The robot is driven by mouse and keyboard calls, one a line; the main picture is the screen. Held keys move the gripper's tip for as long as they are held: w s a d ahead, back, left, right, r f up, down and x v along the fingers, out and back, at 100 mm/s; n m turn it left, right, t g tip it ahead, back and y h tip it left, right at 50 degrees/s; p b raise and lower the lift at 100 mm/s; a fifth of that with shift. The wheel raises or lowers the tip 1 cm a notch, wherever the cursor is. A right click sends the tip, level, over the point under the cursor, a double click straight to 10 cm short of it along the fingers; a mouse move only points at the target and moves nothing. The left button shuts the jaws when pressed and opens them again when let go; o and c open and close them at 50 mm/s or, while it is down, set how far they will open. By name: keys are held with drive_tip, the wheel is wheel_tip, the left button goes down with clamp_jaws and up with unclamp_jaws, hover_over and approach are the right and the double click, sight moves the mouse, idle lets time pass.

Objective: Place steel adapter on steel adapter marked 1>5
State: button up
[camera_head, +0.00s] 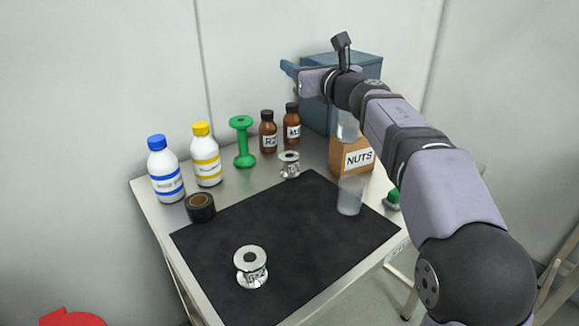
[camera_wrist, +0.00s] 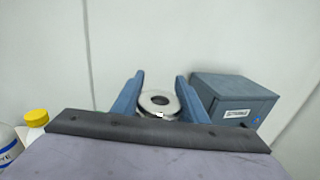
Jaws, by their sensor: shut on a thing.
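My gripper (camera_head: 291,72) is raised above the back of the table, in front of the wall. In the wrist view, its two blue fingers (camera_wrist: 160,88) are shut on a shiny steel adapter (camera_wrist: 160,110), a flanged ring with a dark central hole. In the head view the held adapter cannot be made out. One steel adapter (camera_head: 251,268) stands upright on the near left part of the black mat. Another steel adapter (camera_head: 289,165) stands at the mat's back edge. Both carry dark markings too small to read surely.
A blue box (camera_head: 364,66) stands behind the arm.

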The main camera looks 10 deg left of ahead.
drive_tip(key=s+a+f, duration=0.2)
drive_tip(key=a+f, duration=0.2)
drive_tip(key=shift+s+f+y+b, duration=0.3)
drive_tip(key=shift+f+y+b, duration=0.05)
drive_tip(key=shift+y+b, duration=0.1)
wheel_tip(320, 180, down, 10)
drive_tip(key=b, duration=0.5)
drive_tip(key=shift+b, duration=0.35)
drive_tip(key=shift+f, duration=0.1)
drive_tip(key=o, duration=1.2)
drive_tip(key=v, duration=1.2)
drive_tip(key=shift+d+b, duration=0.1)
drive_tip(key=shift+b, duration=0.25)
